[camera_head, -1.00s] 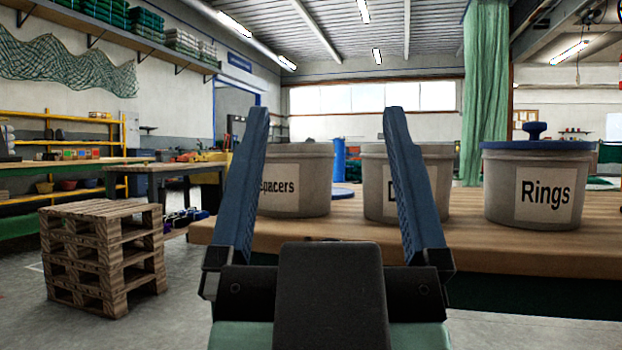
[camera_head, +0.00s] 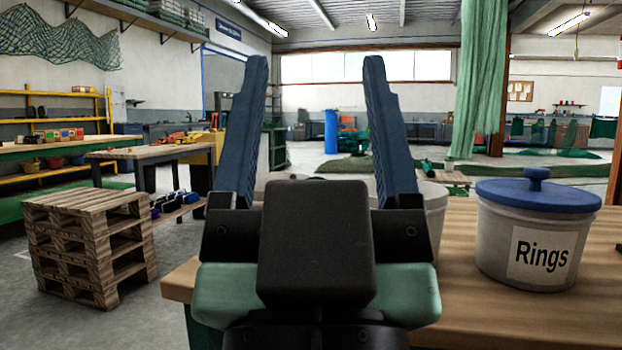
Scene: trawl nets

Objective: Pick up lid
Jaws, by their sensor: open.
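A blue round lid (camera_head: 538,195) with a knob on top sits on the tub labelled Rings (camera_head: 535,245), at the right of the head view. My gripper (camera_head: 314,75) is in the middle foreground, its two blue fingers pointing up and wide apart. It is open and nothing shows between the fingers. The lid and its tub are to the right of my gripper, apart from it. Two other grey tubs stand behind my gripper; one shows its right side (camera_head: 434,215), and their labels are hidden. The blue lid seen earlier on the table is hidden or out of sight.
The tubs stand on a wooden table (camera_head: 470,310). A stack of pallets (camera_head: 88,245) stands on the floor at the left. Another table (camera_head: 150,152) and yellow shelves are behind it. A green curtain (camera_head: 480,80) hangs at the back. The tabletop in front of the Rings tub is clear.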

